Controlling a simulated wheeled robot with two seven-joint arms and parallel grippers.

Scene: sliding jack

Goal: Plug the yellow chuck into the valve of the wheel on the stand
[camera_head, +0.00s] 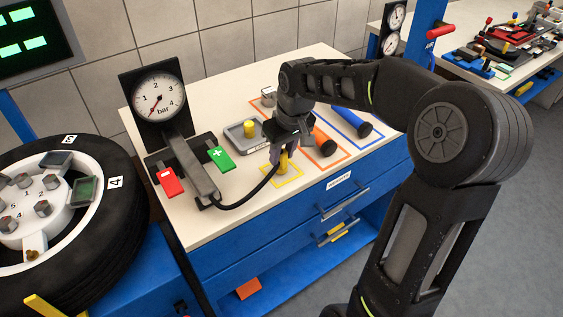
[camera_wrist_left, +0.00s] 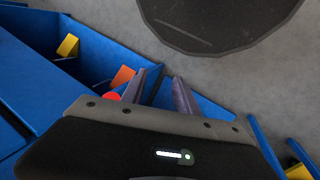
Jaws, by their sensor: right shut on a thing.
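The yellow chuck (camera_head: 283,164) stands in a yellow-outlined square on the white bench top, with a black hose running from it to the gauge unit. My right gripper (camera_head: 284,152) is over it, pointing down and shut on it; the fingers partly hide it. The wheel (camera_head: 112,215) lies on its stand at the left, face up. A small brass-coloured piece (camera_head: 31,254) at the near side of its hub looks like the valve. My left gripper (camera_wrist_left: 166,85) shows only in the left wrist view, empty, its two fingers apart.
A pressure gauge (camera_head: 159,95) stands behind red (camera_head: 170,182) and green (camera_head: 221,158) pedals. A grey tray (camera_head: 238,136) with a yellow piece sits behind the chuck. Orange- and blue-outlined tools lie right of it. Blue drawers (camera_head: 300,235) front the bench.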

